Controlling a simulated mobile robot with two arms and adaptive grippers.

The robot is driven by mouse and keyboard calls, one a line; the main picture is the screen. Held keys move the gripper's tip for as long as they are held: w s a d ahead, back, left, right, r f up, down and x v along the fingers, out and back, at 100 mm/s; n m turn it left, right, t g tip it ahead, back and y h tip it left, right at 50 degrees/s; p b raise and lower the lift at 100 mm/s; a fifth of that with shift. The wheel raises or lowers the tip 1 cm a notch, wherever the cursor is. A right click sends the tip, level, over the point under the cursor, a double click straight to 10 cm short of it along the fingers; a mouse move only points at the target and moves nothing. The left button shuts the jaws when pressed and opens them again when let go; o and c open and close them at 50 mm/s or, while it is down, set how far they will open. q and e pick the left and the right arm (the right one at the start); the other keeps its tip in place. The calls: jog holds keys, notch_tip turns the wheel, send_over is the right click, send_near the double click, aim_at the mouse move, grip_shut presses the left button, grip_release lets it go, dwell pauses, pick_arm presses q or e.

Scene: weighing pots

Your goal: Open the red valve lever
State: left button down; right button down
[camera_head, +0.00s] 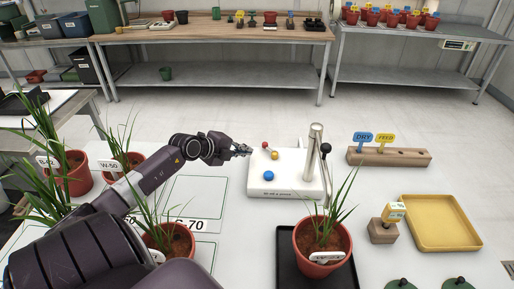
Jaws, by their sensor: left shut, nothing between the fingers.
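The valve unit is a white base (285,189) with a metal post (314,160) at its right. A small red knob (264,145), which looks like the red lever's end, shows at the back left of the base. A yellow knob (275,156) sits just below and right of it, and a blue knob (268,175) nearer the front. My left gripper (246,150) is shut and empty just left of the red knob. A small gap shows between them, but I cannot tell the depth. My right gripper is not in view.
A black-knobbed lever (325,149) stands beside the post. A potted plant (322,245) on a black tray is in front. A wooden block (392,157) with DRY and FEED tags and a yellow tray (442,222) are at right. Several potted plants stand at left around my arm.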

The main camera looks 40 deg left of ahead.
aim_at(257, 153)
pick_arm(q)
jog(key=w, duration=0.1)
jog(key=w+f, duration=0.1)
jog(key=w, duration=0.1)
jog(key=shift+d, duration=0.1)
jog(key=shift+w+f, duration=0.25)
jog(key=shift+w, duration=1)
jog(key=shift+r, duration=0.1)
jog(key=shift+w+p, duration=0.15)
jog(key=shift+p, duration=0.15)
jog(key=shift+w, duration=0.1)
